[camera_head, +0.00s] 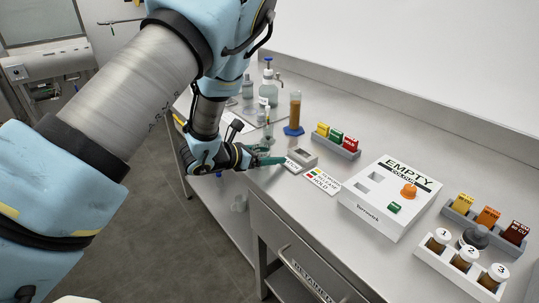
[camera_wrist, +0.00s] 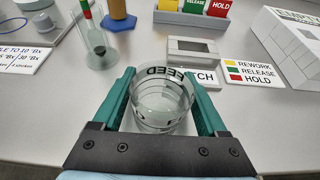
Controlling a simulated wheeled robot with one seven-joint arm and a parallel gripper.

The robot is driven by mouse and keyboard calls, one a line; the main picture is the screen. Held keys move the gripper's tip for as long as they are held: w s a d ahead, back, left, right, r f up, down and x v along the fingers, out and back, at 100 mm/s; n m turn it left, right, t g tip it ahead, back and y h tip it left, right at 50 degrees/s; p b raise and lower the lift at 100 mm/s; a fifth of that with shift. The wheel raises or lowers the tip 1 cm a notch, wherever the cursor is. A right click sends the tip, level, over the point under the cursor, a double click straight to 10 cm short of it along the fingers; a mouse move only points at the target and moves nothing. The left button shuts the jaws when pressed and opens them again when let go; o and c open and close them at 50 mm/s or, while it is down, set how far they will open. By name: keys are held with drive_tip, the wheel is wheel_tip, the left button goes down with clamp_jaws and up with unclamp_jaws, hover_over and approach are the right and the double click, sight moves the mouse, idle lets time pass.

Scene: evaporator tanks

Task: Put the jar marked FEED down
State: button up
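The clear glass jar marked FEED (camera_wrist: 162,102) is upright between the two teal fingers of my gripper (camera_wrist: 163,108) in the wrist view. The fingers press on its two sides, and it looks empty. In the head view my gripper (camera_head: 262,158) is low at the bench's front edge; the jar cannot be made out there. Just beyond the jar, a grey open-framed block (camera_wrist: 193,50) stands on the bench behind a white card ending in "TCH" (camera_wrist: 204,77), partly hidden by the jar. Whether the jar's base touches the bench cannot be told.
Right of the card lies a rework/release/hold sign (camera_wrist: 250,73), then a white EMPTY box (camera_head: 390,198). A rack of coloured blocks (camera_head: 337,140), an amber cylinder (camera_head: 295,110) and a glass cylinder (camera_wrist: 97,45) stand behind. Numbered jars (camera_head: 465,257) stand far right.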

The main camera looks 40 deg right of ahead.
drive_tip(key=shift+o, duration=0.7)
